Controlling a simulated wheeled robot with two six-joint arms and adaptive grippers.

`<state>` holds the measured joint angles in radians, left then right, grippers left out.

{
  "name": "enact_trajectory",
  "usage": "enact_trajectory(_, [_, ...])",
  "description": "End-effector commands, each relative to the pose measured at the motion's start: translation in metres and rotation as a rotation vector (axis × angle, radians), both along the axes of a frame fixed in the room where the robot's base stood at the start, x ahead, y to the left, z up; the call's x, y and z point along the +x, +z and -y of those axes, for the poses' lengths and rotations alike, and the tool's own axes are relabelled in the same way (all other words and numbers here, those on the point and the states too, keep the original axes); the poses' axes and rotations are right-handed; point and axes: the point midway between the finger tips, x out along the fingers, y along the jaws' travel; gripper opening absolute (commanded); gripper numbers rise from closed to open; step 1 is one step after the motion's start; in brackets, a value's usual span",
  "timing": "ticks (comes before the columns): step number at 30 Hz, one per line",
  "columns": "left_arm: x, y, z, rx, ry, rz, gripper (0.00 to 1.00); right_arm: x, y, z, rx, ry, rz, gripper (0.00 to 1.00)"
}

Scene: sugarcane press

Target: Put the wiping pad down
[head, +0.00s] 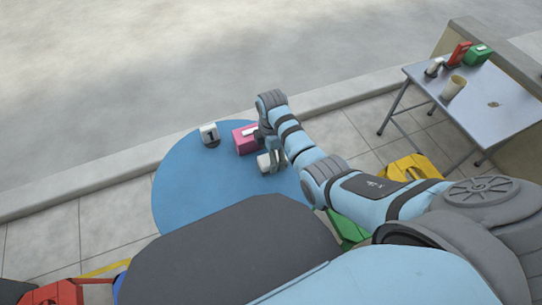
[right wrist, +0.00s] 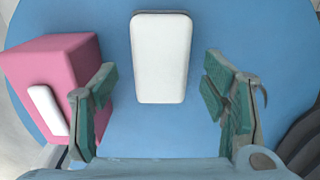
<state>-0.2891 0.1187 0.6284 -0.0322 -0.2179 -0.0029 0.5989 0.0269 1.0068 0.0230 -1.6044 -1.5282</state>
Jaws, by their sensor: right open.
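The wiping pad (right wrist: 161,58) is a white rounded slab lying on the round blue table top (right wrist: 300,50). In the right wrist view it lies ahead of and between the spread fingers of my right gripper (right wrist: 164,105), with clear space on both sides. The gripper is open and holds nothing. In the head view the white pad (head: 264,163) shows beside my right gripper (head: 272,152), partly hidden by it. The blue table (head: 185,185) also shows there. My left gripper is not in view.
A pink box (head: 243,140) with a white patch stands next to the pad; it also shows close to the left finger in the right wrist view (right wrist: 45,75). A side table (head: 505,98) holds several items.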

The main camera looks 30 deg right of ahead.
Motion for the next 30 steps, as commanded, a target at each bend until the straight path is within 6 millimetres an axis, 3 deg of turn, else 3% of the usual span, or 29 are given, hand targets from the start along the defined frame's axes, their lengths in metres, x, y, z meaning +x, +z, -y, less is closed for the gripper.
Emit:
enact_trajectory(1, [-0.001,0.018,0.003,-0.005,0.005,-0.002,0.20,0.001,0.024,0.000,0.000,0.000,0.003,0.68])
enact_trajectory(3, [-0.003,0.030,0.009,-0.014,0.013,-0.003,0.20,0.001,0.046,0.000,0.000,0.000,0.003,0.68])
enact_trajectory(9, [-0.008,0.048,0.018,-0.030,0.029,-0.010,0.20,0.001,0.086,0.000,0.000,0.000,0.002,0.68])
enact_trajectory(30, [-0.007,0.048,0.020,-0.034,0.032,-0.009,0.20,0.000,0.091,0.001,0.000,-0.001,-0.001,0.68])
